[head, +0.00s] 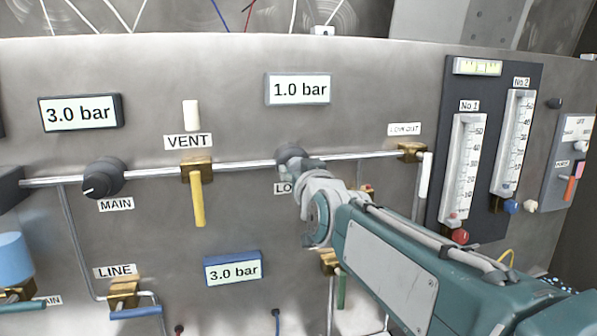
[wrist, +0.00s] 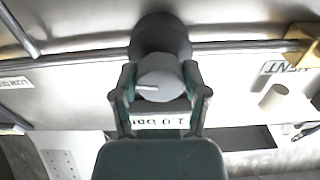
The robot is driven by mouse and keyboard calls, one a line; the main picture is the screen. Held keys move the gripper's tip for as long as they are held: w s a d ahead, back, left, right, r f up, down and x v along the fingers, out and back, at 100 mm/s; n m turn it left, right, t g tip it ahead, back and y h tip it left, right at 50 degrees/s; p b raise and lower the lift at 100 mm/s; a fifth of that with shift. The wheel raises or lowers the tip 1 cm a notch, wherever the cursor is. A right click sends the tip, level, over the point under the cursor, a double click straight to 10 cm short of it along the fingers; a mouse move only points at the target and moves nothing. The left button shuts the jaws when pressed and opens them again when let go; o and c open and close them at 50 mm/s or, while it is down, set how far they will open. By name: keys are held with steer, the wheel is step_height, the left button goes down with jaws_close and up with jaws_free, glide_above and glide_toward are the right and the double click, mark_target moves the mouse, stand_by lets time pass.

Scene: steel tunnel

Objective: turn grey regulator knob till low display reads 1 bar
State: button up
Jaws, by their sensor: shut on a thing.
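The grey regulator knob (wrist: 158,76) has a white pointer line and sits on a dark round body (wrist: 160,35) in the wrist view. My gripper (wrist: 161,88) is shut on the knob, one finger on each side. In the head view my gripper (head: 298,168) covers most of the regulator (head: 290,152) and part of the label below it, of which "LO" shows. The display above the regulator (head: 298,89) reads 1.0 bar; it is partly visible, upside down, behind my gripper in the wrist view (wrist: 160,122).
The MAIN knob (head: 103,178) is to the left, under a 3.0 bar display (head: 81,112). The yellow VENT lever (head: 198,199) hangs between the regulators. A lower display (head: 233,269) reads 3.0 bar. Two flow tubes (head: 466,170) stand right of my arm.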

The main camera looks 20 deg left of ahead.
steer(key=shift+n, duration=0.3)
steer(key=o, duration=1.1)
steer(key=shift+a, duration=0.1)
steer(key=shift+o, duration=0.2)
steer(key=v, duration=1.2)
steer(key=shift+a+f, duration=0.1)
steer(key=shift+a, duration=0.05)
